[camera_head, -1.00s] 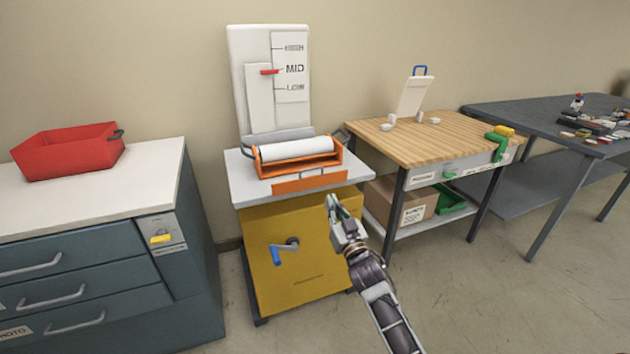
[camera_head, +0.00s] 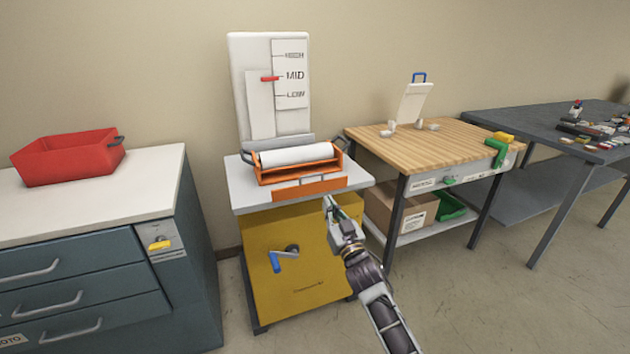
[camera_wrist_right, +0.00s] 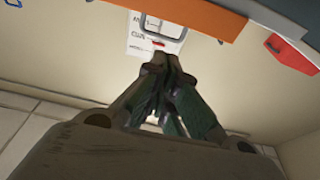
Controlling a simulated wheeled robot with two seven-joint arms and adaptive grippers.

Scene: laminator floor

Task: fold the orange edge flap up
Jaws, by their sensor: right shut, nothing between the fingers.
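The orange edge flap (camera_head: 323,187) is a long flat strip along the front edge of the white laminator top, below the roller unit (camera_head: 296,156). An orange strip also crosses the top of the right wrist view (camera_wrist_right: 195,12). My right gripper (camera_head: 329,201) is shut and empty, with its tips pointing up just below the right part of the flap. In the right wrist view its fingertips (camera_wrist_right: 160,60) meet, with the orange strip beyond them. I cannot tell whether the tips touch the flap. My left gripper is out of view.
A yellow cabinet (camera_head: 297,262) with a blue-handled crank (camera_head: 276,261) stands under the laminator top. A tall white gauge panel (camera_head: 270,85) rises behind. A wooden-topped bench (camera_head: 440,143) stands to the right, and a drawer cabinet (camera_head: 80,262) with a red bin (camera_head: 66,158) to the left.

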